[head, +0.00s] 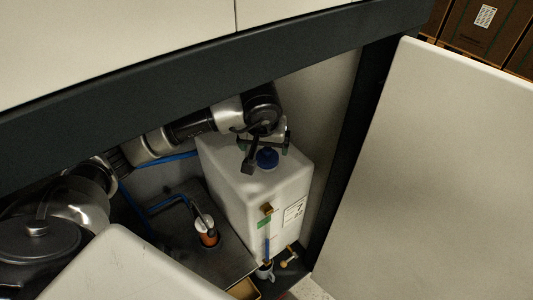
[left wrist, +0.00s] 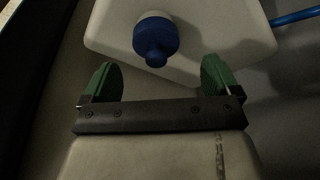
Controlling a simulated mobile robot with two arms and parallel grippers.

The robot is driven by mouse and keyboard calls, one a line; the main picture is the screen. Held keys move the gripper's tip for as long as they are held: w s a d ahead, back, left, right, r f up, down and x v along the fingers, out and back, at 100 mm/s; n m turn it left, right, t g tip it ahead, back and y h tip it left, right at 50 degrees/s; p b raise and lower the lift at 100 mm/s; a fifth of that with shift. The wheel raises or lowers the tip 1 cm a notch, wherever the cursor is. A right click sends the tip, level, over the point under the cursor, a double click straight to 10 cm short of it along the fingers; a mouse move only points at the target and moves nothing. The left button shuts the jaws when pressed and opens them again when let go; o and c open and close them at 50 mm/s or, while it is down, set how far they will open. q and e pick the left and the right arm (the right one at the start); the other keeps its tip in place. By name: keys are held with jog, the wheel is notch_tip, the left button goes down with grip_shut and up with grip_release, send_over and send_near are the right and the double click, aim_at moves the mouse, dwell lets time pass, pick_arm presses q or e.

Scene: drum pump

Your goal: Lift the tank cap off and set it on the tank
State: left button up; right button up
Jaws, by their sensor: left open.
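The blue tank cap (head: 267,158) sits on top of the white tank (head: 246,196) inside the cabinet. My left gripper (head: 266,146) reaches in from the left over the tank top, close to the cap. In the left wrist view the cap (left wrist: 155,40) stands on a pale neck, beyond the two green fingertips (left wrist: 160,80). The fingers are apart with nothing between them. The tank top (left wrist: 110,30) spreads around the cap. My right gripper is not in view.
An orange-and-white part (head: 207,232) with a blue hose (head: 165,203) stands left of the tank. A brass tap (head: 289,257) is at the tank's front foot. The open white door (head: 440,170) is at the right, and a dark cabinet beam (head: 200,66) crosses above.

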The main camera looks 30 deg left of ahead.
aim_at(267, 150)
pick_arm(q)
jog(key=x, duration=0.3)
jog(key=shift+w+d+f+p, duration=0.15)
jog(key=shift+w+f+p, duration=0.15)
jog(key=shift+f+p, duration=0.1)
jog(key=shift+w+f, duration=0.1)
jog(key=shift+f, duration=0.25)
jog(key=c, duration=0.9)
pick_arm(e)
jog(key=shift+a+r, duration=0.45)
